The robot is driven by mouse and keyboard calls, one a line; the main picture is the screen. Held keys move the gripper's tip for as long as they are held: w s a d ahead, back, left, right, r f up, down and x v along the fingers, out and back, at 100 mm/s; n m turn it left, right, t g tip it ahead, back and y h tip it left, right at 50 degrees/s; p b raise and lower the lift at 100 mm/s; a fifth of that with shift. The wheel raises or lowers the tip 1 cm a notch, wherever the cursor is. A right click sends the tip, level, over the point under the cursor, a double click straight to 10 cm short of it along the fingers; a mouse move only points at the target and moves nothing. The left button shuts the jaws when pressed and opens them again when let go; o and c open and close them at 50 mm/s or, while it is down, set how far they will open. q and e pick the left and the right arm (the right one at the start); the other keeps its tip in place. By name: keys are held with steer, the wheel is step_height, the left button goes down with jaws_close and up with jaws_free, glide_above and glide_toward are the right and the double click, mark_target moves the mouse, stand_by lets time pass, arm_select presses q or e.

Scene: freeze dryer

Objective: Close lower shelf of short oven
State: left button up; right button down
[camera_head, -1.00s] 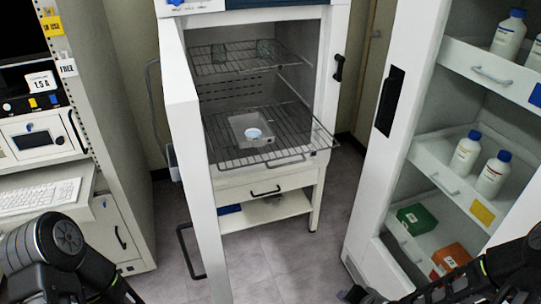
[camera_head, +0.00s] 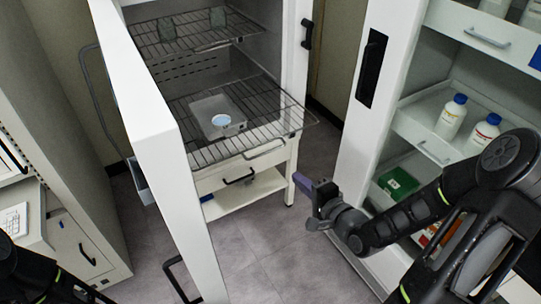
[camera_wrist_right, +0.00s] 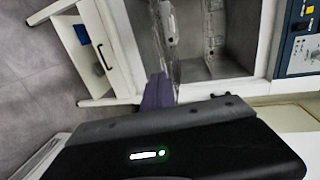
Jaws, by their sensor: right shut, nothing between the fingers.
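The short oven (camera_head: 294,70) stands open, its white door (camera_head: 150,100) swung out to the left. Its lower wire shelf (camera_head: 285,125) is pulled out past the oven front and bears a light tray (camera_head: 203,107) with a round white-blue item (camera_head: 221,120). The upper wire shelf (camera_head: 180,40) sits inside and holds two small dark items. My right gripper (camera_head: 318,194), with purple fingers, is shut and empty, in front of the oven to the lower right of the lower shelf, apart from it in the head view. Its fingers also show in the right wrist view (camera_wrist_right: 158,92). My left gripper is not visible.
A tall open cabinet (camera_head: 372,70) with bottles and boxes stands on the right, close to my right arm. Open floor (camera_head: 250,240) lies in front, with a white cabinet (camera_head: 75,235) at the left.

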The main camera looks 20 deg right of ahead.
steer(key=shift+w+f, duration=0.1)
steer(key=p+x, duration=0.1)
steer(key=x, duration=1.3)
steer(key=shift+p, duration=0.4)
steer(key=shift+w+a, duration=0.15)
